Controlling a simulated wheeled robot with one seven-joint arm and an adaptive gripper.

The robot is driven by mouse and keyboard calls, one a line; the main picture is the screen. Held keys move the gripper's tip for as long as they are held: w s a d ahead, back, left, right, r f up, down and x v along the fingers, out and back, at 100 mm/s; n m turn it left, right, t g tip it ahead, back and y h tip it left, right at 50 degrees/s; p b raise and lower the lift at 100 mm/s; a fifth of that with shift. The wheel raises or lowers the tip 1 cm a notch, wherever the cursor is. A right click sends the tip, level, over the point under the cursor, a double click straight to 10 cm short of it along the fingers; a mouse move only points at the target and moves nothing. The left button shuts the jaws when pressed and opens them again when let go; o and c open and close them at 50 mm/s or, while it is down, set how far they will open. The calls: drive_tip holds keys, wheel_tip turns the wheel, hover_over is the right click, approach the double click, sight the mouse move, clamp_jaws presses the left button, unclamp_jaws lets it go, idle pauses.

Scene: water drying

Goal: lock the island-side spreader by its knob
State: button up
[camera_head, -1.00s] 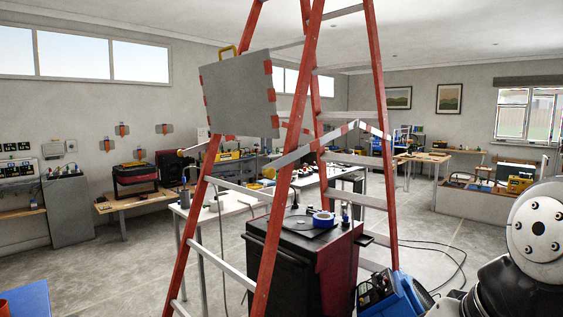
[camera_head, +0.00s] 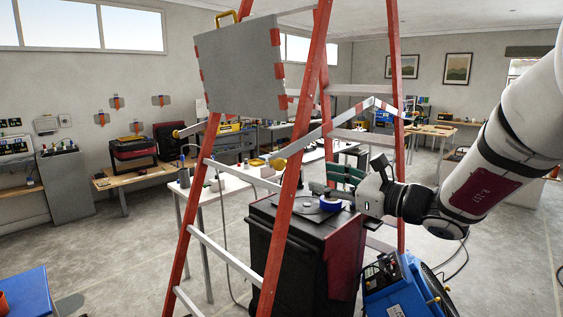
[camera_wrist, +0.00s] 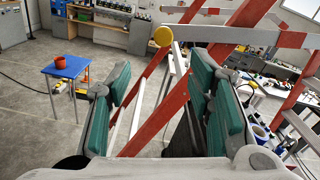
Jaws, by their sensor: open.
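An orange stepladder (camera_head: 283,215) stands open in front of me. A pale spreader bar (camera_head: 335,124) crosses it and bends upward in the middle, with red-and-white marks at its right part. A round yellow knob (camera_head: 278,163) shows at the bar's left end. In the wrist view the knob (camera_wrist: 163,36) is ahead of the fingertips, at the left end of the bar (camera_wrist: 225,34). My gripper (camera_head: 340,176) is open and empty, its green pads (camera_wrist: 160,78) spread apart, pointing toward the ladder. It touches neither knob nor bar. I cannot tell which spreader is island-side.
A blue machine (camera_head: 400,288) sits on the floor at right. A grey panel (camera_head: 240,70) hangs on the ladder. A blue stool (camera_wrist: 64,68) stands at left in the wrist view.

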sight(282, 165)
drive_tip(key=x, duration=0.7)
drive_tip(key=p+x, duration=0.1)
drive_tip(key=x, duration=0.6)
drive_tip(key=shift+w+d, duration=0.2)
drive_tip(key=shift+d, duration=0.1)
clamp_jaws()
